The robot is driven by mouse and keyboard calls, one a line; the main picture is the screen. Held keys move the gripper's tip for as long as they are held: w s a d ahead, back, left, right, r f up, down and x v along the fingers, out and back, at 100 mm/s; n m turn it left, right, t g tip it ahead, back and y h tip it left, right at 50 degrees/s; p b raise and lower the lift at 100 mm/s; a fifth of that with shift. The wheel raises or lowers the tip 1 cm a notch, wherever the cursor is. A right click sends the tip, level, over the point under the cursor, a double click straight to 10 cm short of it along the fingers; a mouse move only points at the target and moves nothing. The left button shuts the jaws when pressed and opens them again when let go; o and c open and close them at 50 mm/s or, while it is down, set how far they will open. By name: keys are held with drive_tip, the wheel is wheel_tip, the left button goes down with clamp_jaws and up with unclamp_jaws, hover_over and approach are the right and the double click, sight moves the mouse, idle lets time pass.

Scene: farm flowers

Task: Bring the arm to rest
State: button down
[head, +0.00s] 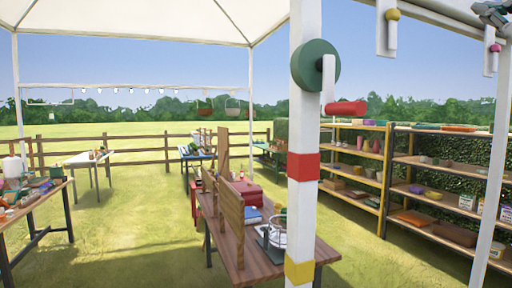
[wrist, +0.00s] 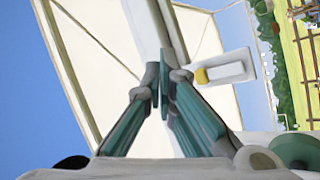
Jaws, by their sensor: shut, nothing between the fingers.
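My gripper (wrist: 158,88) shows in the wrist view with its two teal fingers brought together at the tips and nothing between them. It is raised under the white canopy (wrist: 90,60), against sky and a white beam. In the head view a grey piece of my arm or gripper shows at the top right corner; it is cut off by the frame edge. Whether the fingertips touch the beam behind them cannot be told.
A white post (head: 305,120) with a green wheel (head: 315,65) and red handle (head: 347,108) stands close. White plates with a yellow knob (head: 393,14) and a pink knob (head: 495,48) hang nearby. Shelves (head: 410,190) stand right, a wooden table (head: 300,250) in front.

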drive_tip(key=a+f+m+g+h, duration=0.1)
drive_tip(key=a+f+m+g, duration=0.3)
drive_tip(key=f, duration=0.8)
drive_tip(key=a+f+m+g+h, duration=0.1)
drive_tip(key=a+f+m+g, duration=0.3)
drive_tip(key=f, duration=0.7)
drive_tip(key=s+a+f+g+y, duration=0.1)
drive_tip(key=s+a+f+g, duration=0.2)
drive_tip(key=f, duration=0.4)
drive_tip(key=s+a+f+m+g+y, duration=0.1)
drive_tip(key=s+a+f+g+y, duration=0.1)
drive_tip(key=s+a+f, duration=0.4)
drive_tip(key=s+a+f+g+y, duration=0.1)
drive_tip(key=s+a+f+g, duration=0.3)
drive_tip(key=s+f, duration=0.3)
wheel_tip(320, 180, down, 2)
drive_tip(key=shift+s+a+f+m+g+y, duration=0.2)
drive_tip(key=shift+a+f+m+g+y, duration=0.1)
drive_tip(key=shift+g+y, duration=0.15)
